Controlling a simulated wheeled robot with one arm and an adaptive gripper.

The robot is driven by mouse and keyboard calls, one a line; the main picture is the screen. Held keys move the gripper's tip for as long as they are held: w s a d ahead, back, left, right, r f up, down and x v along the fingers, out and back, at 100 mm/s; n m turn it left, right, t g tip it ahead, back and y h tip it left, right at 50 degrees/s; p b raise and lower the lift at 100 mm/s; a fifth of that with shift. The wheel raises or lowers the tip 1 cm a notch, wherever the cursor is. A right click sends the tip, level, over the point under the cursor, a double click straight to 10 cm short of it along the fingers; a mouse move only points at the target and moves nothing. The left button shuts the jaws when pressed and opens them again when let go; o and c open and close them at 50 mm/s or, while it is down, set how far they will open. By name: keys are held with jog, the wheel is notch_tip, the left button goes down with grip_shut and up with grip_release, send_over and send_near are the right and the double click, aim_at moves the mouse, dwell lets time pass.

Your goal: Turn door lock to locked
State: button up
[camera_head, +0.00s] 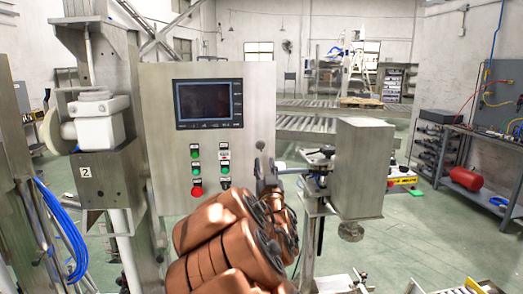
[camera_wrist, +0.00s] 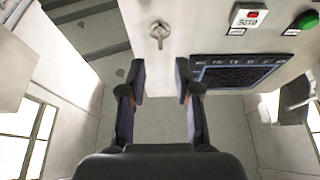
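The door lock is a small round metal lock (camera_wrist: 159,32) with a short protruding handle or key, set in the pale front of the control cabinet. It also shows in the head view as a small dark disc (camera_head: 260,145) at the cabinet's right side, below the screen. My gripper (camera_wrist: 161,80) has its two dark fingers spread apart with nothing between them. In the wrist view the lock lies beyond the fingertips, roughly centred between them, with a gap. In the head view my gripper (camera_head: 268,175) is just below the lock, partly hidden by my copper-coloured arm.
The cabinet (camera_head: 259,85) carries a screen (camera_head: 208,103), green buttons and a red button (camera_head: 197,191). A metal box (camera_head: 361,168) stands close on the right. A white machine head (camera_head: 96,122) and blue hose (camera_head: 62,235) are on the left. Open floor lies at the right.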

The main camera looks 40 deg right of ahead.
aim_at(261, 147)
jog(key=p+x, duration=0.2)
jog(key=x, duration=0.4)
jog(key=shift+r, duration=0.2)
jog(key=shift+w+d+r+p, duration=0.2)
jog(key=shift+w+d+p, duration=0.2)
jog(key=shift+w, duration=0.15)
grip_shut()
